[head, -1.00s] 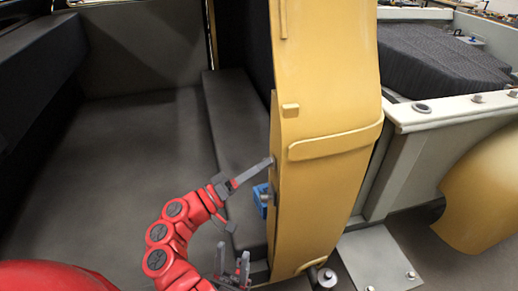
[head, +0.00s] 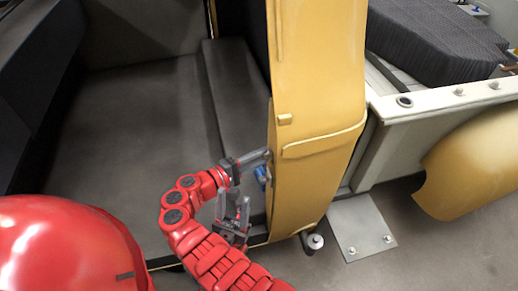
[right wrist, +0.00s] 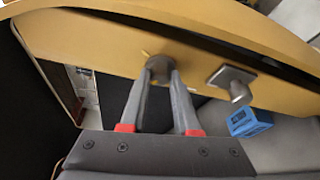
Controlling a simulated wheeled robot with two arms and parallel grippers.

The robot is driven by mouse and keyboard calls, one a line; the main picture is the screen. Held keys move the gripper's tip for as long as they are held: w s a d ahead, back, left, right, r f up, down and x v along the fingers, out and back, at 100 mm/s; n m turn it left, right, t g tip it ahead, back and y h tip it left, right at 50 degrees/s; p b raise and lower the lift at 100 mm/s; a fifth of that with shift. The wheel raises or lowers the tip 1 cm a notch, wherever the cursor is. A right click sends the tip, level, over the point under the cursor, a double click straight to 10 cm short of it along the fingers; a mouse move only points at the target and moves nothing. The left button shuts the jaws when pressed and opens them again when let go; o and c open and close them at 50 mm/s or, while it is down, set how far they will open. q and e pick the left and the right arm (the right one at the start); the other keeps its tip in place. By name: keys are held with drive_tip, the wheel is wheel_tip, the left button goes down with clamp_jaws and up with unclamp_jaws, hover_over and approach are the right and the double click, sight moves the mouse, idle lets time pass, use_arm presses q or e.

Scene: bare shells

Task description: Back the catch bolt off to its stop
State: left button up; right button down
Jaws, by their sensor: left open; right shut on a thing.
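A yellow panel (head: 310,180) stands upright in the middle of the head view. In the right wrist view, a round grey bolt head (right wrist: 160,67) sits on the panel's narrow edge (right wrist: 110,45). My right gripper (right wrist: 158,80) is shut on the bolt, its two fingers on either side of the head. In the head view, my right gripper (head: 266,155) reaches the panel's left edge and hides the bolt. Beside the bolt is a square grey plate with a stub (right wrist: 235,82). My left gripper (head: 243,207) is open and empty, below the right one, fingers upward.
A blue block (right wrist: 248,122) lies just past the plate; it also shows in the head view (head: 262,174). A dark step (head: 232,100) and floor lie left of the panel. A grey bracket plate (head: 355,228) and a pale rail (head: 440,105) are at the right.

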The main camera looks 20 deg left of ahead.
drive_tip(key=shift+n+g, duration=0.3)
drive_tip(key=shift+n, duration=0.3)
drive_tip(key=shift+w+d, duration=0.1)
drive_tip(key=shift+w, duration=0.05)
drive_tip(key=shift+r+n, duration=0.15)
drive_tip(key=shift+n, duration=0.25)
drive_tip(key=shift+n+g+b, duration=0.4)
drive_tip(key=shift+g+b, duration=0.1)
drive_tip(key=shift+b, duration=0.65)
drive_tip(key=shift+a+n+g+b, duration=0.1)
drive_tip(key=shift+n+g+b, duration=0.8)
drive_tip(key=shift+b, duration=2)
drive_tip(key=shift+a+n+g+b, duration=0.1)
drive_tip(key=shift+n+g+b, duration=0.3)
drive_tip(key=shift+n+b, duration=1.75)
drive_tip(key=shift+m+b, duration=0.65)
drive_tip(key=shift+b, duration=0.15)
